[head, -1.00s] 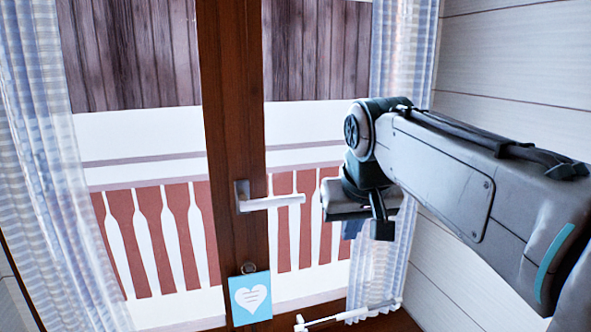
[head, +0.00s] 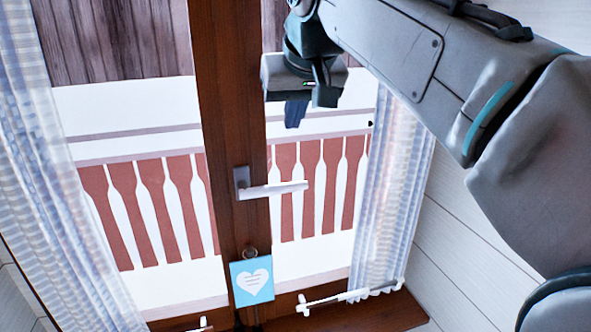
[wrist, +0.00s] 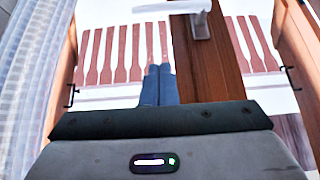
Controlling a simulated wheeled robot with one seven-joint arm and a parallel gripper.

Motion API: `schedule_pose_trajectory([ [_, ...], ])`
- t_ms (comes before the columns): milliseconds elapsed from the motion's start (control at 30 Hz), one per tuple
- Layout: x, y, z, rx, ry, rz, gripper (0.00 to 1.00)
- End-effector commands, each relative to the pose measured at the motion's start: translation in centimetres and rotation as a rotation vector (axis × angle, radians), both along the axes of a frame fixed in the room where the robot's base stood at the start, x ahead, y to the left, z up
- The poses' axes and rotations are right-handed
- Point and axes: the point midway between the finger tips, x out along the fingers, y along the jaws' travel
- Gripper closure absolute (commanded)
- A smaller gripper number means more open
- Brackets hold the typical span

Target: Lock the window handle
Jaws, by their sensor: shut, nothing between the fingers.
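The window handle (head: 273,189) is a white lever on a grey plate, fixed to the brown wooden window post. In the head view its lever lies about horizontal, pointing right. In the wrist view the handle (wrist: 172,8) shows at the top edge, partly cut off, with its lever pointing left. My gripper (head: 293,116) is above the lever in the head view, apart from it in the picture. Its blue fingers also show in the wrist view (wrist: 160,84); they are together and empty, just below the lever there. The distance in depth is hard to tell.
A blue tag with a white heart (head: 251,281) hangs on the post below the handle. Sheer curtains hang at left (head: 60,150) and right (head: 385,200). A white rod (head: 350,297) runs low at right. The space around the lever looks clear.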

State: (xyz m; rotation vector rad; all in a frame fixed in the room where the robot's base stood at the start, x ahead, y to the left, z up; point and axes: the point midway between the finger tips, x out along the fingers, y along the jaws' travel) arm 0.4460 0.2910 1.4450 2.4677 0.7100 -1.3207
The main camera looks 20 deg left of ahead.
Motion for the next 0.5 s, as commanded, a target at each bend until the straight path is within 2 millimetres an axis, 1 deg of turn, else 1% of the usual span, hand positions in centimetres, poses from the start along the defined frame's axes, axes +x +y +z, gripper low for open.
schedule_pose_trajectory([
  [133, 0.4, 0.1, -0.7, -0.002, 0.003, -0.001, 1.00],
  [233, 1.1, 0.5, -1.8, -0.003, 0.004, -0.003, 1.00],
  [500, 3.8, 2.0, -6.6, -0.004, 0.005, -0.006, 1.00],
])
